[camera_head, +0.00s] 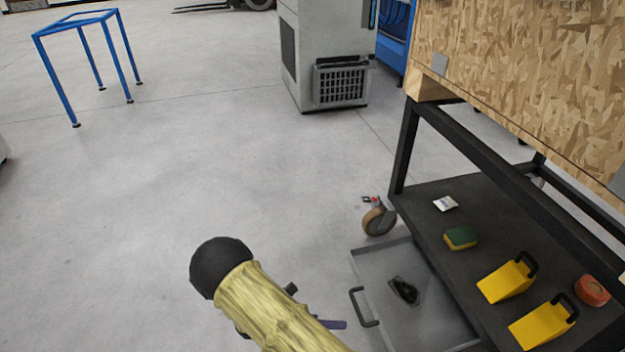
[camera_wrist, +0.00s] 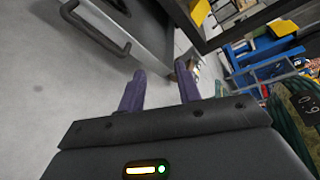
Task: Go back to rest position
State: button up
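My gripper (camera_wrist: 161,70) shows in the wrist view with its two purple fingers apart and nothing between them. In the head view, a purple finger (camera_head: 333,324) pokes out behind my yellow arm link, which hides most of the gripper. The finger is just left of the open drawer's handle. No copper tube can be made out in either view.
A dark cart (camera_head: 470,215) stands at right, with yellow blocks (camera_head: 507,282), a sponge (camera_head: 461,238) and a red tape roll (camera_head: 592,290) on its shelf. Its grey drawer (camera_head: 425,318) is pulled out beside my arm. Floor at left is clear up to a blue frame (camera_head: 108,50).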

jog(key=s+d+r+m+y+p, duration=0.1)
jog(key=d+r+m+y+p, duration=0.4)
jog(key=r+m, duration=0.75)
jog(key=s+d+r+m+t+y+p, duration=0.15)
jog(key=r+m+y+p, duration=0.5)
jog(key=r, duration=0.95)
jog(key=s+d+r+m+y+p, duration=0.2)
jog(key=d+r+m+y+p, duration=0.35)
jog(key=r+m, duration=0.85)
notch_tip(320, 180, up, 38)
jog(key=a+n+h+p, duration=0.1)
jog(key=h+p, duration=0.1)
jog(key=p, duration=3.7)
jog(key=shift+w+a+r, duration=0.15)
jog(key=shift+w+a, duration=0.15)
jog(key=shift+g, duration=0.25)
